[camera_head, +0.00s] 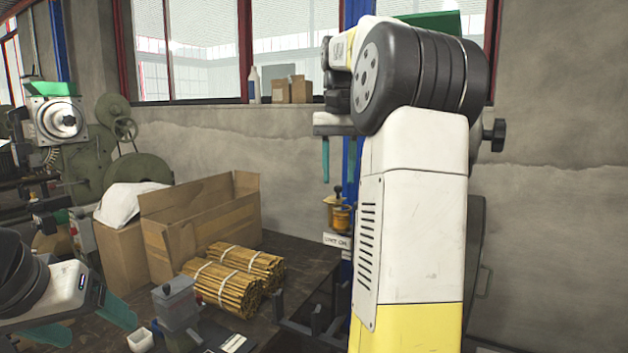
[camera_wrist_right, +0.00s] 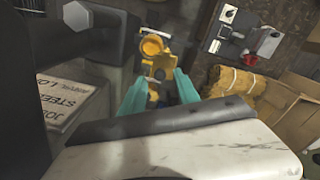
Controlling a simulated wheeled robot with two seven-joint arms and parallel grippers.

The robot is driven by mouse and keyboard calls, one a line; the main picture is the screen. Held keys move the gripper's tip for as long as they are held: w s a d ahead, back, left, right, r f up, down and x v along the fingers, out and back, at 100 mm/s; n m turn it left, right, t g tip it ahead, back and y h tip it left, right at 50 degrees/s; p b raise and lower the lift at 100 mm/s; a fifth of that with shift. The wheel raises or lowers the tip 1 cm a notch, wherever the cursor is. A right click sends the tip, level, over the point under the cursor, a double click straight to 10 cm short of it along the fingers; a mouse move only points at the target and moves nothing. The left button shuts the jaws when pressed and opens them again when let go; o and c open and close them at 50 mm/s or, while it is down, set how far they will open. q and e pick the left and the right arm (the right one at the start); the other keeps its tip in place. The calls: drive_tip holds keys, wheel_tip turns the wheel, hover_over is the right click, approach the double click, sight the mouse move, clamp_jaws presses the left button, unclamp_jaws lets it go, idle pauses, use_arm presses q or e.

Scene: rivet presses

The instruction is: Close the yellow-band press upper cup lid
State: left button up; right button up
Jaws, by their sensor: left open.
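The press stands behind my right arm, which hides most of it; a yellow cup (camera_head: 342,217) shows at its left side. A yellow piece with a dark knob (camera_head: 333,199) sits beside the cup's top. In the right wrist view the round yellow cup (camera_wrist_right: 152,45) shows beyond the fingertips, with a yellow plate-like part (camera_wrist_right: 160,66) next to it. I cannot tell which part is the lid or how far it is open. My right gripper (camera_wrist_right: 160,76) has its teal fingers spread and empty, above the cup. My left gripper (camera_head: 100,330) is open at the lower left.
Bundles of yellow-brown sticks (camera_head: 235,277), an open cardboard box (camera_head: 205,228) and a small grey device (camera_head: 176,303) stand on the dark bench left of the press. A lettered box (camera_wrist_right: 72,100) shows in the wrist view.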

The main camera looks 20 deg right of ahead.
drive_tip(key=shift+f, duration=1)
drive_tip(key=shift+c, duration=0.5)
clamp_jaws()
